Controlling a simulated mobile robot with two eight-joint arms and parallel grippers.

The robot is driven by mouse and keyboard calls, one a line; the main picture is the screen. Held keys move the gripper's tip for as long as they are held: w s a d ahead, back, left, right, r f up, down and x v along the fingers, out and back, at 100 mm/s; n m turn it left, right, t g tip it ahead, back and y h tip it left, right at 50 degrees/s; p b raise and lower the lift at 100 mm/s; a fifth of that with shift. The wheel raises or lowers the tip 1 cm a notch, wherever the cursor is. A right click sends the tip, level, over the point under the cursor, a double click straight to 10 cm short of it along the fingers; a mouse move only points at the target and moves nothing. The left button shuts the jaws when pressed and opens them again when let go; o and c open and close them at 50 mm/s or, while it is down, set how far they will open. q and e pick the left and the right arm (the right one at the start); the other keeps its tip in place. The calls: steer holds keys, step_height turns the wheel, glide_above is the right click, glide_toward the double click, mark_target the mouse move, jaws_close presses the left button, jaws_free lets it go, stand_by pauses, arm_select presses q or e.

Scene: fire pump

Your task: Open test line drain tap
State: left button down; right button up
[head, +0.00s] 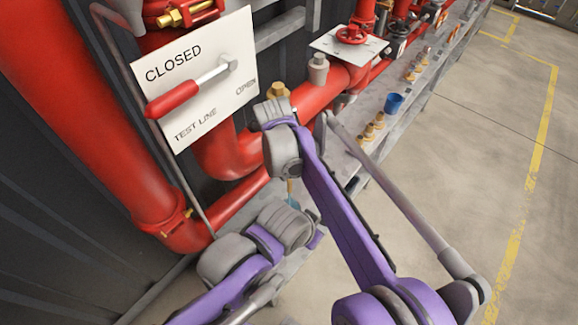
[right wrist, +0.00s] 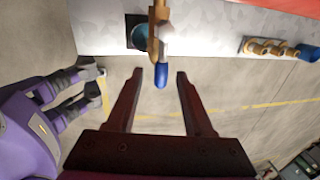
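In the right wrist view, a brass tap (right wrist: 158,22) has a lever with a blue grip (right wrist: 161,76). My right gripper (right wrist: 159,73) is open, with the blue grip between its fingertips and a visible gap on each side. I cannot judge their depth apart. In the head view, my right wrist hides the gripper. A white TEST LINE sign (head: 242,103) has a lever with a red grip (head: 172,99) beside the word CLOSED. My left arm comes in at the bottom of the head view; its fingers are not clear there. Grey parts at the left of the right wrist view may be my left gripper.
Thick red pipes (head: 95,110) stand at the left. A grey bench (head: 400,112) runs back along more pipework, holding brass fittings (head: 368,132) and a blue cup (head: 395,103). Open concrete floor (head: 480,140) with yellow lines lies to the right.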

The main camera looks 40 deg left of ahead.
step_height(320, 180, up, 11)
steer(key=s, duration=0.2)
steer(key=shift+f, duration=0.15)
stand_by(0.3)
